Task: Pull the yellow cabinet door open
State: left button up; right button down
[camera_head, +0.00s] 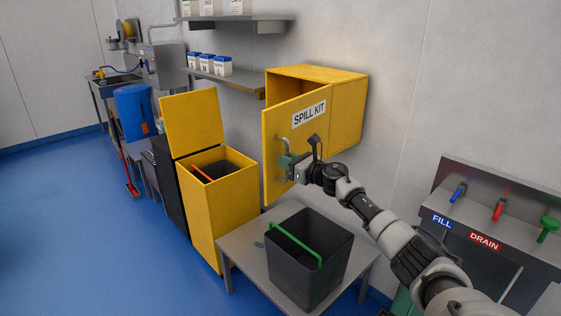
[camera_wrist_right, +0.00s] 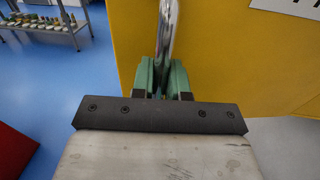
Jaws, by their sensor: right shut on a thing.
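The yellow wall cabinet (camera_head: 347,108) has a door (camera_head: 298,150) labelled SPILL KIT, which stands partly open, with a dark gap along its top left. A metal bar handle (camera_head: 284,150) is on the door's left side. My right gripper (camera_head: 286,163) is at the handle's lower part. In the right wrist view, the green fingers of my right gripper (camera_wrist_right: 161,78) are shut on the handle (camera_wrist_right: 167,35), with the yellow door (camera_wrist_right: 225,60) behind. The cabinet's inside is mostly hidden by the door. My left gripper is not in view.
A dark tub (camera_head: 305,262) with a green handle stands on a metal table (camera_head: 240,245) below the door. A yellow bin (camera_head: 225,205) with its lid raised stands left of it. A FILL and DRAIN panel (camera_head: 480,222) is at right. Blue floor (camera_head: 80,230) is clear at left.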

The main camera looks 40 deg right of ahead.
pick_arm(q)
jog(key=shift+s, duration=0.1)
pick_arm(e)
jog(key=shift+s+d, duration=0.15)
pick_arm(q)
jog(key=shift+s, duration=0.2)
pick_arm(e)
jog(key=c, duration=1.1)
grip_release()
jog(key=shift+c, duration=0.2)
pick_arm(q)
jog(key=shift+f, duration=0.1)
pick_arm(e)
jog(key=shift+s, duration=0.1)
pick_arm(q)
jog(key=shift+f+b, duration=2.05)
jog(key=shift+b, duration=0.05)
pick_arm(e)
jog(key=v, duration=1)
jog(key=shift+s, duration=0.35)
jog(key=shift+d+f, duration=0.1)
